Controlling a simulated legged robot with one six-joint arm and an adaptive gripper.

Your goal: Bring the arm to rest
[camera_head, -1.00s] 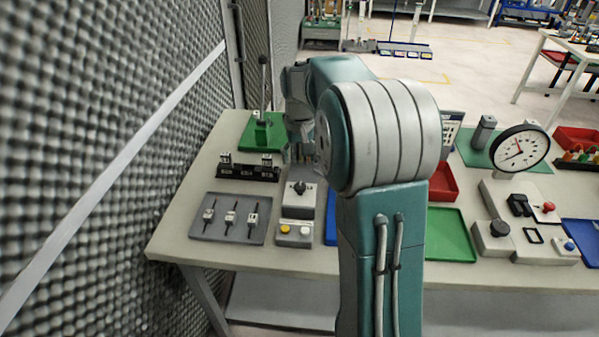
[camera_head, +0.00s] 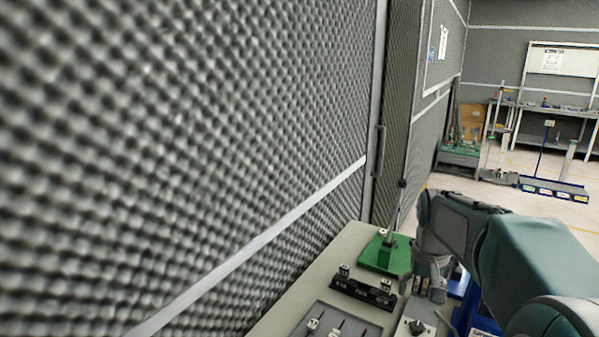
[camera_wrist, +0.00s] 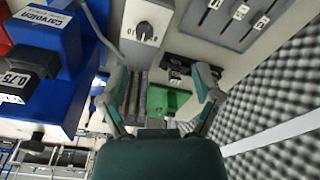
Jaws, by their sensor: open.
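My arm (camera_head: 530,255) reaches in from the lower right of the head view over the left end of the grey bench. My gripper (camera_wrist: 162,82) shows in the wrist view with its two teal fingers spread wide and nothing between them. In the head view the gripper (camera_head: 430,288) points down beside the grey knob box (camera_head: 416,325), partly hidden. The knob box also shows in the wrist view (camera_wrist: 146,18), beyond the fingers. A green base with an upright lever (camera_head: 388,256) stands just left of the wrist.
A grey foam wall (camera_head: 180,130) runs close along the left of the bench (camera_head: 318,275). A black switch block (camera_head: 362,292) and a grey slider panel (camera_head: 325,322) lie near the gripper. Blue boxes (camera_wrist: 55,45) crowd the left of the wrist view. Open floor lies beyond.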

